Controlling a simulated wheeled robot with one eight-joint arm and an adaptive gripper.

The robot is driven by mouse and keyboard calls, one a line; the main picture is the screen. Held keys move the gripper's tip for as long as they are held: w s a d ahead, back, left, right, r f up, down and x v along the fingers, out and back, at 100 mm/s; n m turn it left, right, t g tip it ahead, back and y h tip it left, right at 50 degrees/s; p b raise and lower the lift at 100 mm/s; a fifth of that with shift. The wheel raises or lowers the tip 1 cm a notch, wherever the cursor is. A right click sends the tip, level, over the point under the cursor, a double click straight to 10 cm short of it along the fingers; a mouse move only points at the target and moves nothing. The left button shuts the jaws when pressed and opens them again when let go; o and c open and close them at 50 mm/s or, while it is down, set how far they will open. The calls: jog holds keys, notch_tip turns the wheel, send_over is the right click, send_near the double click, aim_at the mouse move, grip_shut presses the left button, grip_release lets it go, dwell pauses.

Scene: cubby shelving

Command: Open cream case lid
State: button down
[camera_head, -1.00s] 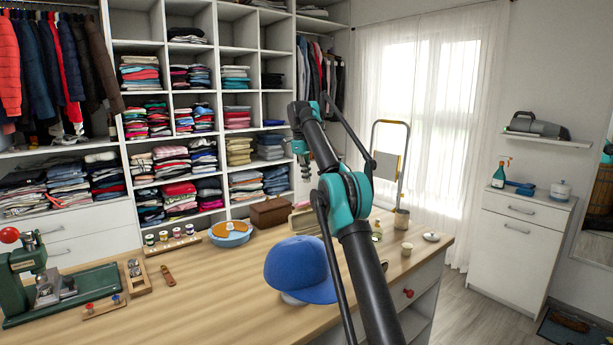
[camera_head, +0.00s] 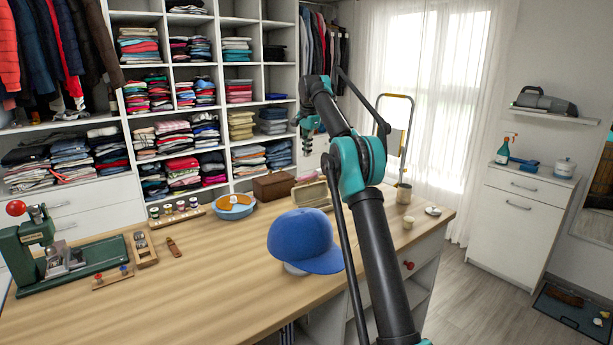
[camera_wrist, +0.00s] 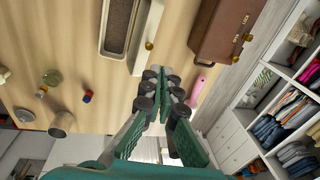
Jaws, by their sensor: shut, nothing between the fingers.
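The cream case (camera_head: 312,195) lies on the wooden table behind the blue cap, partly hidden by my arm in the head view. In the wrist view the cream case (camera_wrist: 105,42) is at the top, left of my gripper. Its grey lining shows, so the lid appears raised, with a brass-coloured knob on the near side. My gripper (camera_wrist: 168,92) is shut and empty, apart from the case. In the head view my gripper (camera_head: 308,142) hangs above the table, its fingertips small and hard to make out.
A brown box (camera_head: 273,187) stands close beside the case. A blue cap (camera_head: 303,240) sits in front. A blue bowl (camera_head: 234,208) is to the left. A cup (camera_head: 404,193) and small items stand to the right.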

jog(key=n, duration=0.4)
jog(key=n+t+y, duration=0.2)
jog(key=n, duration=1.2)
send_over(310, 190)
jog(key=w+a, duration=0.1)
jog(key=a, duration=0.1)
notch_tip(310, 190, down, 11)
jog(key=shift+d, duration=0.25)
jog(key=shift+d, duration=0.1)
